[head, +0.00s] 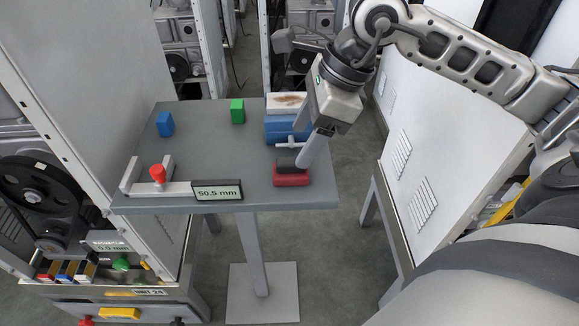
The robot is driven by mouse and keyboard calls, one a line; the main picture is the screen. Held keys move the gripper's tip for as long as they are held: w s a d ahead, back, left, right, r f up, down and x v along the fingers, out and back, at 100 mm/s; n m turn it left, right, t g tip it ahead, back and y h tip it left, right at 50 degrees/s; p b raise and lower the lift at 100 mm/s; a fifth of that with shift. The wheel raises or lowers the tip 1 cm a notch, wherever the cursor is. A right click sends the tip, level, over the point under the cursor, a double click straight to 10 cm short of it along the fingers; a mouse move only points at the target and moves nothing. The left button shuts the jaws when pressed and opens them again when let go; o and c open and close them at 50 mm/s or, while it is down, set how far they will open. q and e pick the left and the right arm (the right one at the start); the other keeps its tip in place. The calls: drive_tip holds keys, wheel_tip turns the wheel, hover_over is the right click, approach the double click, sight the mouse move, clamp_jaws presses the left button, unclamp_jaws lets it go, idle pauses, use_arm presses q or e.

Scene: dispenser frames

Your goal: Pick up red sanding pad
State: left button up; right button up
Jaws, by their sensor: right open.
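The red sanding pad (291,179), a small red block with a dark top, lies near the right front of the grey table (225,148). My right gripper (300,150) reaches down from the upper right, with its fingertips just above and behind the pad. It is open, and I see nothing held in it. From this view I cannot tell whether a finger touches the pad's dark top. My left gripper is not in view.
A blue block with a white top (286,122) stands right behind the gripper. A blue block (165,123) and a green block (237,111) stand farther back. A gauge with a display (217,190) lies at the front edge. Cabinets flank the table.

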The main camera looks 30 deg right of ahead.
sight(293, 160)
drive_tip(key=x, duration=0.5)
drive_tip(key=p+x, duration=0.1)
drive_tip(key=x, duration=0.1)
drive_tip(key=shift+w+d+f, duration=0.1)
drive_tip(key=shift+d+f, duration=0.15)
drive_tip(key=shift+f, duration=0.15)
drive_tip(key=c, duration=1.1)
